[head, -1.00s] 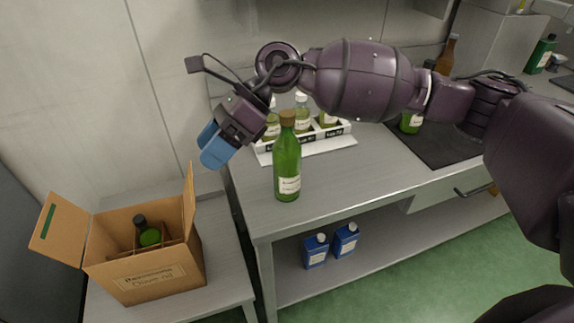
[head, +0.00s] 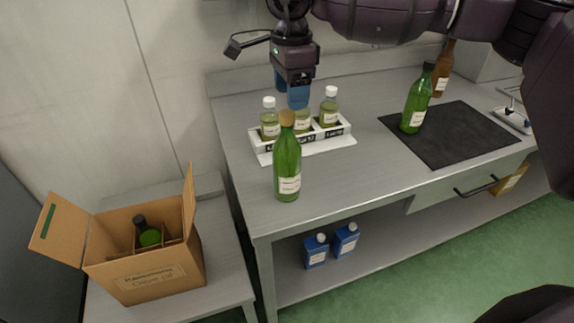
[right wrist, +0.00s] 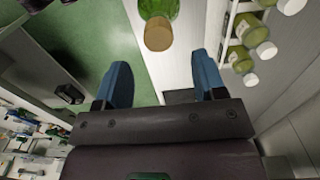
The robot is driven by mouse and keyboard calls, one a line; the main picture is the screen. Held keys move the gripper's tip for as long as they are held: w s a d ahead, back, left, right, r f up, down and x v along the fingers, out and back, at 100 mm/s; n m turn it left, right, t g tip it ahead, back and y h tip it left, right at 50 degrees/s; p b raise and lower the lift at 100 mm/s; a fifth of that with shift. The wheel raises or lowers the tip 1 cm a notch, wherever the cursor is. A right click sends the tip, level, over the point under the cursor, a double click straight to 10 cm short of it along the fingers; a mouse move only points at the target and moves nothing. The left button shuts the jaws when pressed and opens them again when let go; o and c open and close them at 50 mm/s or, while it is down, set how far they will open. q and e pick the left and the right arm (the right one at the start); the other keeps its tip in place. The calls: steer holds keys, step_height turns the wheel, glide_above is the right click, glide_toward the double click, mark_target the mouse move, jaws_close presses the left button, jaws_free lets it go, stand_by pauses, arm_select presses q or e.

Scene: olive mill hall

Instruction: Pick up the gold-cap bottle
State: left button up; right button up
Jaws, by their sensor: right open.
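The gold-cap bottle (head: 287,165) is green glass with a pale label and stands upright near the bench's front left corner. In the right wrist view its gold cap (right wrist: 158,34) and green shoulder show near the top, beyond the fingertips and roughly between them. My right gripper (head: 293,98) points down above and behind the bottle in the head view, over the sample rack. In the right wrist view its two blue fingers (right wrist: 160,80) are apart with nothing between them. My left gripper is not in view.
A white rack (head: 333,132) with several small white-capped bottles stands close behind the bottle. A black mat (head: 455,140) holds a dark-capped green bottle (head: 418,100); a brown bottle (head: 443,70) stands behind. An open carton (head: 150,285) sits on the lower left table.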

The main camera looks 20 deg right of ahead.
mark_target(287, 113)
steer(key=shift+a+f, duration=0.2)
steer(key=shift+f, duration=1.45)
steer(key=shift+a+f, duration=0.2)
steer(key=shift+f, duration=1.45)
steer(key=shift+r, duration=0.1)
steer(key=c, duration=1.1)
